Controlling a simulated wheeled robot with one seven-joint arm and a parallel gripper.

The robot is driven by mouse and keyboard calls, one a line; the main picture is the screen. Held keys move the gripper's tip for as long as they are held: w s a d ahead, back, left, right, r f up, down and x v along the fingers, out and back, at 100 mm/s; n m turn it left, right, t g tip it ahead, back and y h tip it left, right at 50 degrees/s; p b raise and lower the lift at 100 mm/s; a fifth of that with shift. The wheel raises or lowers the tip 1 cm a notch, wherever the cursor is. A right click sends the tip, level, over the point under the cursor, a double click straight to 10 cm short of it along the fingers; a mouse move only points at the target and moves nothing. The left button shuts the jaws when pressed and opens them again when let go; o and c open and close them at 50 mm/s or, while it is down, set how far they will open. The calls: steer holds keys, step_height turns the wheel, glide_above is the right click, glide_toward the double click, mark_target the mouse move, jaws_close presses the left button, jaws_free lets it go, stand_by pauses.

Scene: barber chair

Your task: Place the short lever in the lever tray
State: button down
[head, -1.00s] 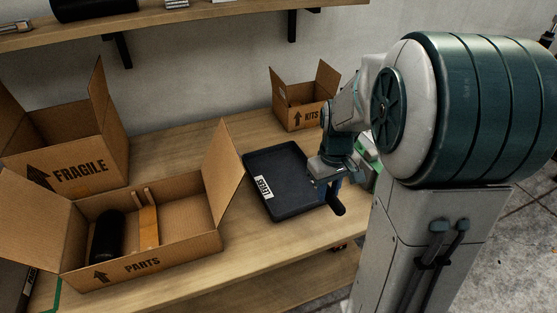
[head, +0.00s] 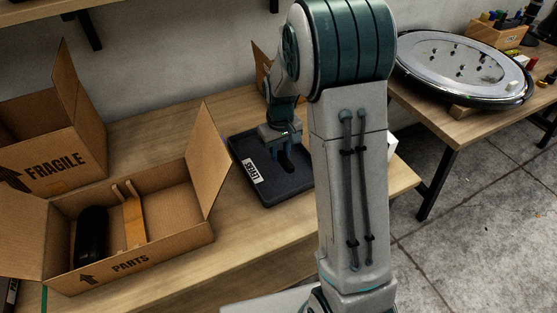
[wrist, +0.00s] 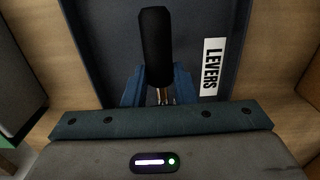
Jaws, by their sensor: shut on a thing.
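The short lever, with a black grip and a metal shank, shows in the wrist view (wrist: 155,48). My gripper (wrist: 158,97) is shut on its metal shank, between blue fingers. The lever tray is a dark shallow tray with a white LEVERS label, and it lies on the wooden bench in the head view (head: 244,152). It also fills the background of the wrist view (wrist: 100,35). In the head view my gripper (head: 284,158) is over the tray's interior. The lever is hard to make out there, and I cannot tell whether it touches the tray floor.
An open PARTS box (head: 170,255) with a black cylinder (head: 90,237) and an orange bracket (head: 133,220) stands left of the tray. A FRAGILE box (head: 75,150) is behind it. Another carton (head: 262,70) is partly hidden behind my arm. Bare bench lies in front of the tray.

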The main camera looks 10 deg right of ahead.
mark_target(279, 169)
steer(key=shift+w+a+f, duration=0.15)
steer(key=shift+w+f, duration=0.1)
steer(key=shift+f, duration=1.9)
steer(key=shift+f+b, duration=0.15)
steer(key=shift+b, duration=0.15)
steer(key=c, duration=1.2)
jaws_free()
